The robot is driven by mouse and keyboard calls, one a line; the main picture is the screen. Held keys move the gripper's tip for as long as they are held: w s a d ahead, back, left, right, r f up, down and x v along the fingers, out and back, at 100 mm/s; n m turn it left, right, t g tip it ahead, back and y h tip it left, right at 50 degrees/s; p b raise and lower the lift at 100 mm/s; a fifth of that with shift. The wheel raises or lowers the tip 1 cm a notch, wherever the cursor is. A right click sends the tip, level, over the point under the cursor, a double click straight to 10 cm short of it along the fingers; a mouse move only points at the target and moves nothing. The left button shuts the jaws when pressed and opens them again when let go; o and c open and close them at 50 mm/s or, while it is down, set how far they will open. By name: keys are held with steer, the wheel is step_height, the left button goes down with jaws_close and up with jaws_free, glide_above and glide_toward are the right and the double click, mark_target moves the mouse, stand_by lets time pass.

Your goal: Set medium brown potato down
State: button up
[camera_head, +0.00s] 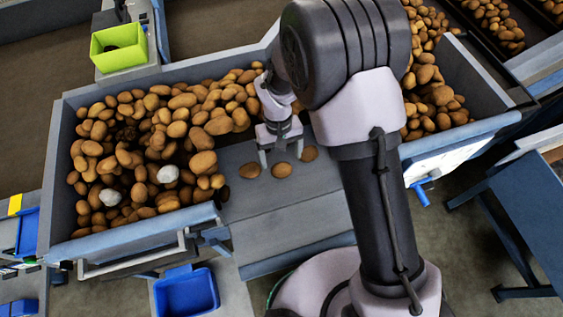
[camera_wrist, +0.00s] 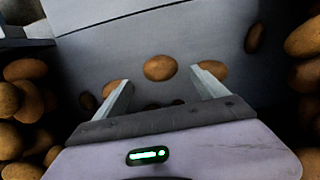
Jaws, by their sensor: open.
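A medium brown potato (camera_head: 281,170) lies on the grey sloped plate (camera_head: 290,205) just in front of my gripper (camera_head: 281,157). My gripper is open, with one finger to each side of that potato. In the wrist view the potato (camera_wrist: 159,67) shows whole, just past and between the fingertips (camera_wrist: 161,79), with visible gaps to both fingers. Two more brown potatoes lie on the plate, one to the left (camera_head: 250,170) and one to the right (camera_head: 309,153).
A large bin (camera_head: 62,150) heaped with potatoes and two pale lumps stands left of the plate; more potatoes (camera_head: 440,95) lie to the right, partly behind my arm. A lime-green box (camera_head: 120,57) and a blue tray (camera_head: 186,293) stand nearby. The plate's lower part is clear.

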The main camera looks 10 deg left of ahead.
steer(key=d+r+m+t+y, duration=0.15)
steer(key=d+r, duration=0.35)
steer(key=r, duration=0.7)
steer(key=d+r+m+t+y, duration=0.1)
steer(key=d+r+m, duration=0.3)
steer(key=r, duration=0.8)
steer(key=s+d+r+m+t, duration=0.4)
steer(key=s+d+r, duration=0.4)
steer(key=s+d, duration=0.3)
steer(key=shift+s+d+m+p, duration=0.2)
steer(key=shift+s+m+p, duration=0.35)
steer(key=shift+s, duration=0.7)
steer(key=shift+t, duration=0.25)
